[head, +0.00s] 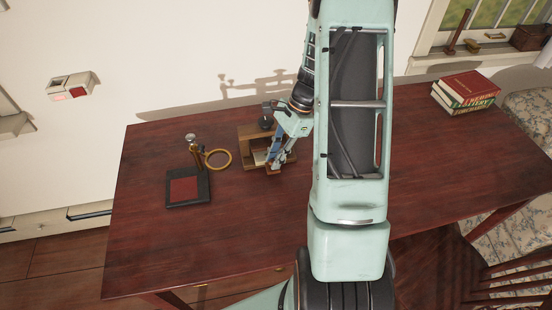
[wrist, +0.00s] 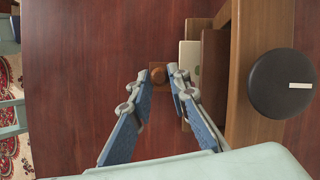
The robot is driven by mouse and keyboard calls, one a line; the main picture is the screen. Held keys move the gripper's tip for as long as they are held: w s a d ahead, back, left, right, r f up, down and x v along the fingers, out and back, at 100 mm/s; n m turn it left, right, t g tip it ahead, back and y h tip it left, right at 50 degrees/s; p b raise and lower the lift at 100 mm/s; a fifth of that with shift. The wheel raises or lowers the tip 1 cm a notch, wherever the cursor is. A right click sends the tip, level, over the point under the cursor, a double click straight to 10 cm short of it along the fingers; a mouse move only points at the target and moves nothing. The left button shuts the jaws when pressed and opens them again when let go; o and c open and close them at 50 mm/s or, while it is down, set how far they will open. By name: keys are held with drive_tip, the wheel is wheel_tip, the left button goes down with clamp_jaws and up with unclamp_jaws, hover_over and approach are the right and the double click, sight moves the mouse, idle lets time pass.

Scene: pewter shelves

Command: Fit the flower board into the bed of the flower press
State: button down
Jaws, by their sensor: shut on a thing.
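The flower press (head: 246,134) is a wooden frame with a dark round knob on top, standing on the table left of my arm. In the wrist view the press (wrist: 245,70) is at the right, its black knob (wrist: 283,84) seen from above. My gripper (head: 276,164) is at the front of the press. In the wrist view my gripper (wrist: 160,76) is shut on the small brown wooden knob of the flower board. The pale board (wrist: 188,54) shows a greenish mark and lies between this knob and the press frame. Its far part is hidden, so I cannot tell how it sits in the bed.
A black stand with a red pad (head: 184,190) and a brass ring (head: 218,151) stands left of the press. Stacked books (head: 465,90) lie at the right back of the table (head: 200,250). The table front is clear. A chair (head: 495,255) stands at the right.

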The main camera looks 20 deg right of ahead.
drive_tip(key=shift+w+d, duration=0.2)
drive_tip(key=shift+w, duration=0.8)
drive_tip(key=shift+w+f, duration=0.1)
drive_tip(key=c, duration=1.7)
unclamp_jaws()
drive_tip(key=shift+c, duration=0.2)
drive_tip(key=shift+d, duration=0.1)
drive_tip(key=v, duration=1.2)
